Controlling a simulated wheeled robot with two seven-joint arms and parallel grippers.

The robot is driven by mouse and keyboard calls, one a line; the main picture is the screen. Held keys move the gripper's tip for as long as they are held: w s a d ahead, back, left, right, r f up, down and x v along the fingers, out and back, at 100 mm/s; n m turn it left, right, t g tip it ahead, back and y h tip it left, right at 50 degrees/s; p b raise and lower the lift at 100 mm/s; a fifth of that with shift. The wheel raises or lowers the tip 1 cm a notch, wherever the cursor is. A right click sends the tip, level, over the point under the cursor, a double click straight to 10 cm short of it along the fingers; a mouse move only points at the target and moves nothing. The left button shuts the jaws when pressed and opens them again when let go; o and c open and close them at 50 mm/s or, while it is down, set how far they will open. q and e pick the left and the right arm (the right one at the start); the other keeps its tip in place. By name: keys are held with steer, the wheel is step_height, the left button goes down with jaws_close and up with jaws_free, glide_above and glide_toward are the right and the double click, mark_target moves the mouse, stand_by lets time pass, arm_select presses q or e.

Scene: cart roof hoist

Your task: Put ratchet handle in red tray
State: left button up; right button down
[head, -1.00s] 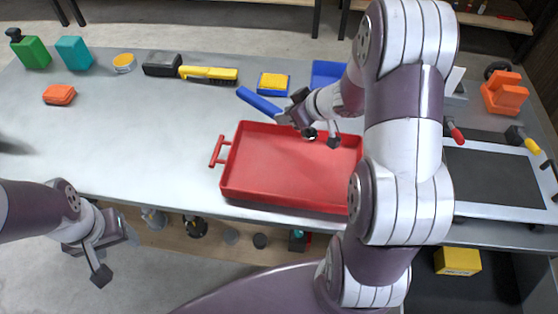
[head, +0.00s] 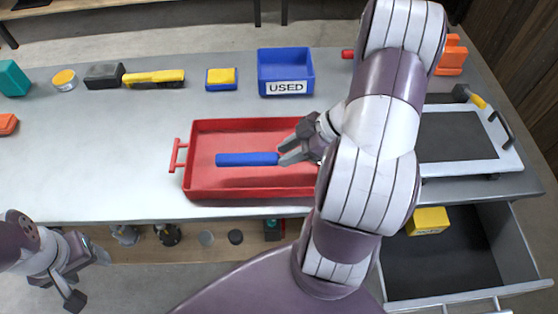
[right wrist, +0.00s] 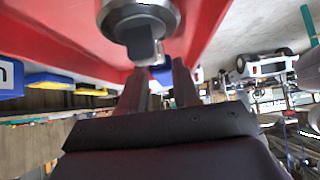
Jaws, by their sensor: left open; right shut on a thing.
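The ratchet handle has a blue grip (head: 245,159) and a chrome head (right wrist: 140,22). It is level inside the outline of the red tray (head: 205,187) in the head view; I cannot tell whether it touches the tray floor. My right gripper (head: 286,152) is shut on it, at the right end of the blue grip. In the right wrist view, the fingers (right wrist: 157,80) are partly covered by the chrome head, with red tray surface (right wrist: 80,30) around it. My left gripper (head: 88,277) is open and empty, off the table's front edge at lower left.
A blue bin marked USED (head: 285,68) stands behind the tray. A yellow-and-blue sponge (head: 221,79), a yellow brush (head: 153,78) and a dark block (head: 104,76) line the back. An open drawer (head: 450,262) holds a yellow box (head: 428,221).

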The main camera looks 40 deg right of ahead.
steer(key=shift+w+a+f, duration=0.25)
steer(key=shift+w+f, duration=0.25)
steer(key=shift+w, duration=0.25)
step_height(320, 180, down, 4)
steer(key=shift+r+b, duration=0.25)
steer(key=shift+b, duration=0.5)
steer(key=shift+w+f, duration=0.1)
steer(key=shift+f, duration=0.25)
steer(key=shift+r, duration=0.1)
steer(key=c, duration=0.8)
jaws_free()
